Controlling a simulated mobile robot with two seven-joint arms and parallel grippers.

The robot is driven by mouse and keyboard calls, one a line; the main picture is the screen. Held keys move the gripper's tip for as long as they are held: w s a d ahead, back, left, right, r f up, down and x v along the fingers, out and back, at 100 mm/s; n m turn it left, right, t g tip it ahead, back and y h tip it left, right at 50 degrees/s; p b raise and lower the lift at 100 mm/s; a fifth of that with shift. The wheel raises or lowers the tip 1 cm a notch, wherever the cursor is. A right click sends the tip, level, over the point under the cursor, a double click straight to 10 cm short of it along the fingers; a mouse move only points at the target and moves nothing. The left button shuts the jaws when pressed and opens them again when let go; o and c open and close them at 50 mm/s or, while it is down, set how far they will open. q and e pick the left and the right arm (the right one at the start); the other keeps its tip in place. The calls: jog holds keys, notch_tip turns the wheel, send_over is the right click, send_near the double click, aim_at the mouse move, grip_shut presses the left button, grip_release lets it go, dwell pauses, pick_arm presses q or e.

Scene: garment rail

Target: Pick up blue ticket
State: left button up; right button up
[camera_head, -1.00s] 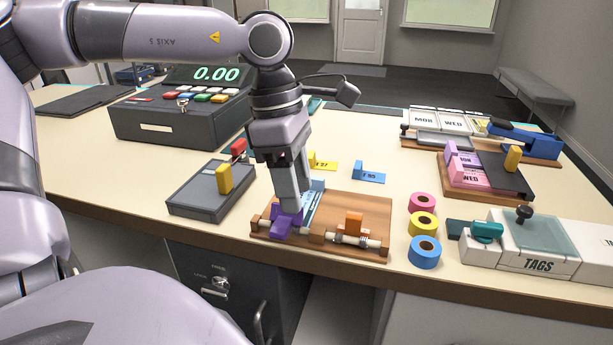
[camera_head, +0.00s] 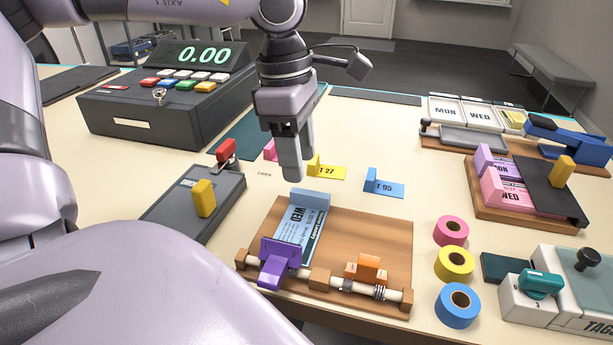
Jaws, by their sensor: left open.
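A blue ticket (camera_head: 298,238) printed WED lies on a wooden board, with a raised light-blue tab (camera_head: 310,199) at its far end. A purple clip (camera_head: 280,259) on the board's rod covers its near end. A small blue tag marked T 95 (camera_head: 384,184) stands on the table to the right. My left gripper (camera_head: 293,168) is open and empty, pointing down above and behind the ticket's tab, apart from it. Its far finger is partly hidden. My right gripper is not in view.
The wooden board (camera_head: 375,235) also carries an orange clip (camera_head: 366,269). A grey box with a yellow handle (camera_head: 203,198) is left of the board. Tape rolls (camera_head: 454,264) stand to its right.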

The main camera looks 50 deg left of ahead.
aim_at(310, 193)
pick_arm(q)
jog(key=shift+w+d+f, duration=0.2)
jog(key=shift+f, duration=0.85)
jog(key=shift+w+d+f, duration=0.15)
jog(key=shift+f, duration=0.85)
jog(key=shift+w+d+f, duration=0.2)
jog(key=shift+f, duration=0.85)
grip_shut()
